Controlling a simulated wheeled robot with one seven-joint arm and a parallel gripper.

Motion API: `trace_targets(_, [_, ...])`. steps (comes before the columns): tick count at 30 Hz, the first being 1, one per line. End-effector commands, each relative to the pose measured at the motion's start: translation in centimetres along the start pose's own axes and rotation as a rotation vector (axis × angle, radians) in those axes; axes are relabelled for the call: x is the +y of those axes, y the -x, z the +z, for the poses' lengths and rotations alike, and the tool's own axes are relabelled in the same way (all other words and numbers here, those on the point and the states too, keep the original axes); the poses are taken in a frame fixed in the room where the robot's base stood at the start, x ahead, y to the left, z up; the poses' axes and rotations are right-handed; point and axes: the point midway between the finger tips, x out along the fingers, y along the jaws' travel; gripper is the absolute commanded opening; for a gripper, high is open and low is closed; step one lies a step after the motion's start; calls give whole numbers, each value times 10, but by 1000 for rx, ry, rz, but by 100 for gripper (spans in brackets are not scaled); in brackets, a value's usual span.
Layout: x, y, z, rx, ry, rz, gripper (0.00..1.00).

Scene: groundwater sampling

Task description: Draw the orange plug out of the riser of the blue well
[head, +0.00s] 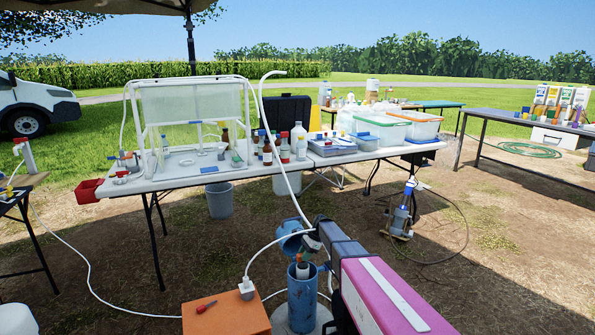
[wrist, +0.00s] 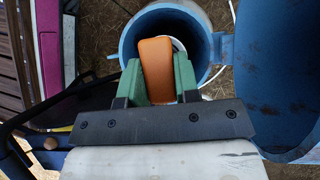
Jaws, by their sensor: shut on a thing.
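The blue well (head: 302,303) stands upright in front of me, its blue lid (head: 291,240) swung open. The lid also shows at the right of the wrist view (wrist: 275,75). The white riser (head: 302,271) stands inside the well; in the wrist view only part of its rim (wrist: 179,43) shows behind the plug. The orange plug (wrist: 155,68) is between the green fingers of my gripper (wrist: 158,80), which is shut on it. In the head view the plug (head: 299,257) shows small, just above the riser. I cannot tell whether its lower end is still inside.
An orange box (head: 228,314) with a red-handled tool (head: 206,306) stands left of the well. A white hose (head: 264,110) arches near my arm. A long table (head: 180,178) with bottles and bins stands behind. Bare ground lies to the right.

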Motion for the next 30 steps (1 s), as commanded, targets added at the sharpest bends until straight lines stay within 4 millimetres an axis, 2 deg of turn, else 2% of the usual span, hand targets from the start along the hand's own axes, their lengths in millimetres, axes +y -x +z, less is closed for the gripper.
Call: trace_targets(30, [0, 30, 18, 0, 0, 0, 10])
